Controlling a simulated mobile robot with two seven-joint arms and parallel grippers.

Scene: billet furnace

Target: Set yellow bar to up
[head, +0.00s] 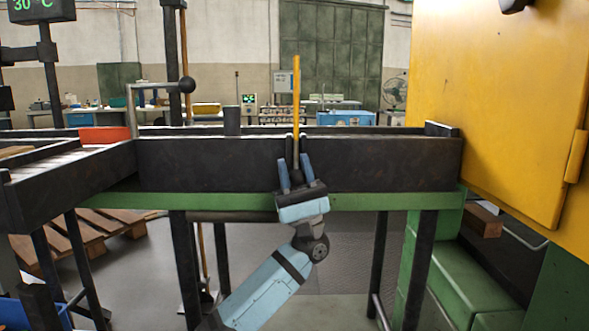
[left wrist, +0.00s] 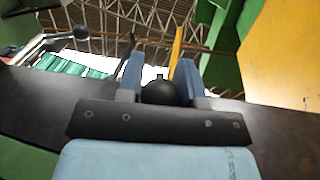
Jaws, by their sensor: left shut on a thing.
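The yellow bar (head: 296,92) stands upright in the head view, rising above the dark trough at the middle of the picture. It also shows in the left wrist view (left wrist: 176,50), just beyond the fingers. My left gripper (head: 296,176) is at the front of the trough, below the bar, with its fingers pointing up. In the left wrist view my left gripper (left wrist: 160,82) is shut on a round black knob (left wrist: 160,92) between its two blue fingers. The joint between knob and bar is hidden. My right gripper is not in view.
The dark trough (head: 400,163) runs across on green rails and dark legs. A yellow cabinet (head: 500,100) stands close on the right. A lever with a black ball (head: 187,85) and a temperature display (head: 40,8) stand at left. The floor below is partly clear.

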